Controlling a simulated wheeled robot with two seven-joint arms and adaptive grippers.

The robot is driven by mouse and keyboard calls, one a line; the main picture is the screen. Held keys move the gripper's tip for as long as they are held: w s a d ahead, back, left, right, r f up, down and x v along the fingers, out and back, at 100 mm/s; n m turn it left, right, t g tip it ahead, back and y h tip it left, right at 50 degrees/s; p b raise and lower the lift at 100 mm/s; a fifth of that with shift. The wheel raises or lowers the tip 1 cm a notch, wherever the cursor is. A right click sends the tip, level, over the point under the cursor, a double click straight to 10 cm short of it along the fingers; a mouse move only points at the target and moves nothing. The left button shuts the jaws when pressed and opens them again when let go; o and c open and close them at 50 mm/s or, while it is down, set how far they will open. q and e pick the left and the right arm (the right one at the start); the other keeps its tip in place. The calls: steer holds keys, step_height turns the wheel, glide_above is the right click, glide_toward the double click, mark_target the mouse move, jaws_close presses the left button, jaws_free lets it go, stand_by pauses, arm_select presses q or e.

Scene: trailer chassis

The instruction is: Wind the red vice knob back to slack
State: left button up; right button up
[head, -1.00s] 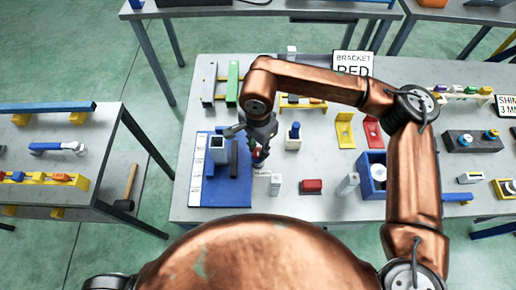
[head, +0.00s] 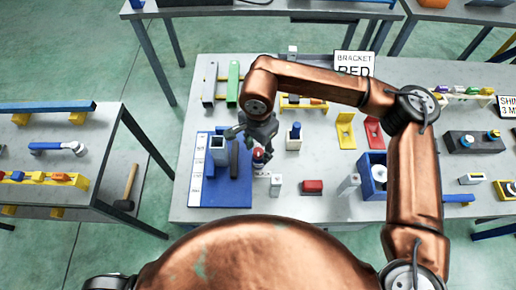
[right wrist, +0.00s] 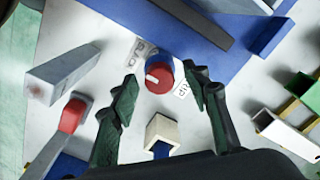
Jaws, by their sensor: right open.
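The red vice knob (head: 258,154) stands at the right edge of the blue plate (head: 225,196). In the right wrist view the knob (right wrist: 159,77) is round and red with a blue part behind it, and a white pointer mark on its face points left. My right gripper (head: 257,143) is over the knob. In the right wrist view its dark green fingers (right wrist: 160,84) are spread wide, one on each side of the knob, with visible gaps. My left gripper is not in view.
A grey block (head: 219,150) and a dark bar (head: 234,158) stand on the blue plate. A small pale socket block (head: 276,184) stands close to the knob. A red block (head: 312,187) and a blue bin (head: 373,176) lie farther right.

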mark_target(258, 151)
step_height(258, 151, up, 12)
stand_by(0.6)
stand_by(0.4)
